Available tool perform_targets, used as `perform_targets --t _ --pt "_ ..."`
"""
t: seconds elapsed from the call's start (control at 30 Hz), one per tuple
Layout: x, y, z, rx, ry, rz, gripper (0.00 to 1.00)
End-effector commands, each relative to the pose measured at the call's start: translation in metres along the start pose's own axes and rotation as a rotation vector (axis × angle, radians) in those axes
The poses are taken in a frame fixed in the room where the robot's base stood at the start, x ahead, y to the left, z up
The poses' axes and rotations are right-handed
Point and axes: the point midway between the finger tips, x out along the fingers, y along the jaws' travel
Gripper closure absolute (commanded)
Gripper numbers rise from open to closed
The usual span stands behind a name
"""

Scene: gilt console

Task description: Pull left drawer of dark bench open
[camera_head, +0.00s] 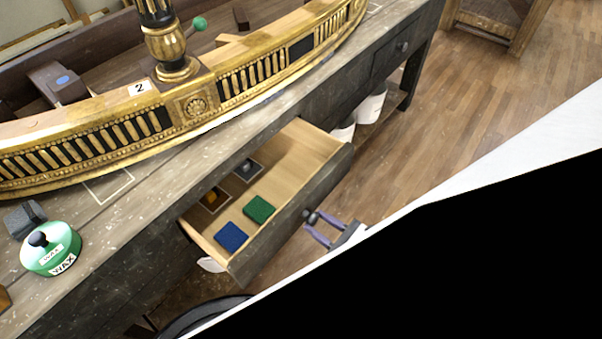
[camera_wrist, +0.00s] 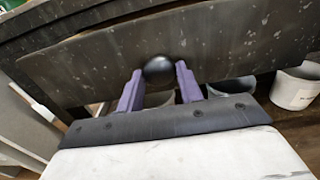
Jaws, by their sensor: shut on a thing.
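The left drawer (camera_head: 318,190) of the dark bench (camera_head: 120,262) stands well out from the bench front, with its light wooden inside showing. It holds a blue pad (camera_head: 232,236), a green pad (camera_head: 259,209) and small items in pale-framed places at the back. My gripper (camera_head: 316,226) is at the middle of the drawer front. In the wrist view my gripper (camera_wrist: 160,80) has its two purple fingers on either side of the round black knob (camera_wrist: 159,69), shut on it. The drawer front (camera_wrist: 215,45) is just beyond the fingers.
A gilt console piece (camera_head: 240,80) lies along the bench top. A green wax tin (camera_head: 51,250) and a dark block (camera_head: 25,219) are at the left. A second drawer (camera_head: 400,48) is closed at the far right. White pots (camera_head: 370,104) stand below. Wooden floor (camera_head: 480,110) is open at right.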

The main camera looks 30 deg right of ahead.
Motion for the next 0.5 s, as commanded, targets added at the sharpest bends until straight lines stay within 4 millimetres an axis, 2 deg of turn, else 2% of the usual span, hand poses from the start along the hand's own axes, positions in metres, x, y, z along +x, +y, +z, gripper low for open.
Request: perform_targets --t 0.03,0.2,0.5 --pt "-0.01 0.0 0.006 0.004 -0.001 0.001 1.0" --pt "-0.038 0.0 0.004 0.003 -0.002 0.002 1.0" --pt "-0.064 0.001 0.001 0.001 -0.002 0.005 1.0"
